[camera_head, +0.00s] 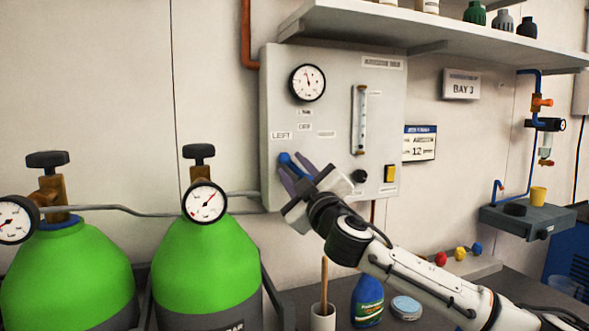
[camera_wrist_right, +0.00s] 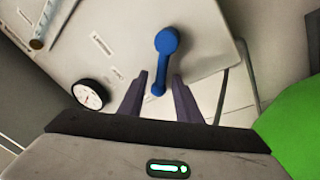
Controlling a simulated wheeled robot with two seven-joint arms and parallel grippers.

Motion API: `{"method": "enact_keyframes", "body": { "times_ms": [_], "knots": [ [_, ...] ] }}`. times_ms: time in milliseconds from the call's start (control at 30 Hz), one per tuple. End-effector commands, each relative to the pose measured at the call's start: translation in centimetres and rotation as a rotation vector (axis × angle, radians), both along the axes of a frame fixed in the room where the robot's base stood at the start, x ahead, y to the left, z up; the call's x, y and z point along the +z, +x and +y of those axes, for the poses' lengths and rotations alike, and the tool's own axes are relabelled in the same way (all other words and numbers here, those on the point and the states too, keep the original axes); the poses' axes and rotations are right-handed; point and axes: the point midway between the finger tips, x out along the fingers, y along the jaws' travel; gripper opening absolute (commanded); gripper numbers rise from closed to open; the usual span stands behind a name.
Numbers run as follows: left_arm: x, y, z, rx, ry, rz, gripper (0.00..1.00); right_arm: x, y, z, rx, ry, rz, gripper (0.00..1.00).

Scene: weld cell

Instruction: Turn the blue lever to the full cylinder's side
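The blue lever (camera_head: 286,159) is on the grey wall panel (camera_head: 330,105), below the LEFT and OFF labels. In the head view its round end points up and left, toward the LEFT label (camera_head: 282,135). My right gripper (camera_head: 294,165) is at the lever with its purple fingers apart. In the right wrist view the lever (camera_wrist_right: 166,45) has its narrow end between the open fingertips (camera_wrist_right: 160,76); I see no clear contact. Two green cylinders stand left: the left one (camera_head: 70,275) with a gauge (camera_head: 14,220), the right one (camera_head: 205,260) with a gauge (camera_head: 205,202). My left gripper is out of view.
The panel also carries a round gauge (camera_head: 307,83), a flow tube (camera_head: 360,120), a black knob (camera_head: 360,176) and a yellow switch (camera_head: 390,174). A shelf (camera_head: 430,30) juts out above. A brush pot (camera_head: 322,318) and blue bottle (camera_head: 367,302) stand below my right arm.

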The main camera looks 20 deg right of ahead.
Motion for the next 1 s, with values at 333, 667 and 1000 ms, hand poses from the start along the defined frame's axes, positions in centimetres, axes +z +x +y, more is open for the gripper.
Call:
{"method": "enact_keyframes", "body": {
  "times_ms": [333,667,1000],
  "knots": [
    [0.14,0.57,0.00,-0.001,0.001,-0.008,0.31,-0.05,0.02,0.00,0.001,0.000,0.001,0.09],
    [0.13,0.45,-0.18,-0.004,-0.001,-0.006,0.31,-0.07,0.00,-0.01,0.000,0.002,0.001,0.00],
    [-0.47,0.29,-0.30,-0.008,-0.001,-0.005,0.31,0.15,-0.17,-0.91,-0.005,0.111,0.004,0.00]
  ]
}}
